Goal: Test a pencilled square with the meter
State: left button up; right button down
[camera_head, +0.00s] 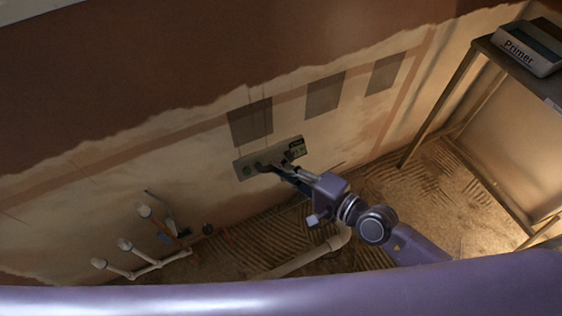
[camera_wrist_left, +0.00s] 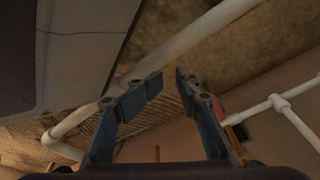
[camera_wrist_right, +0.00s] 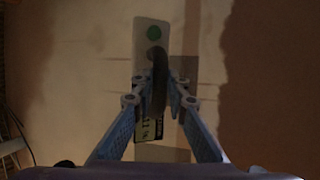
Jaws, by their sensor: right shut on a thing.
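My right gripper (camera_head: 284,170) is shut on the meter (camera_head: 243,171), a pale flat plate with a green dot and a small dark display. In the right wrist view the fingers (camera_wrist_right: 156,82) close around the dark handle (camera_wrist_right: 159,66) across the meter (camera_wrist_right: 146,24). The meter is in front of the wall, just below the leftmost grey square (camera_head: 250,122); whether it touches the wall I cannot tell. Two more squares, a middle one (camera_head: 325,94) and a right one (camera_head: 384,73), show on the pale plaster. My left gripper (camera_wrist_left: 168,80) is open and empty in its wrist view.
White pipes (camera_head: 145,268) stand at the lower left by the wall, with small tools near them. Another pale pipe (camera_head: 300,262) lies across the ridged floor. Bare plaster lies around the squares.

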pick_arm(q)
jog(key=s+a+f+g+p, duration=0.1)
jog(key=s+p, duration=0.2)
jog(key=s, duration=0.8)
jog(key=shift+s+a+f, duration=0.35)
jog(key=shift+s, duration=0.05)
pick_arm(e)
jog(key=shift+s+d+r+g+h, duration=0.1)
jog(key=shift+s+r+g+h, duration=0.2)
jog(key=shift+s+r, duration=0.05)
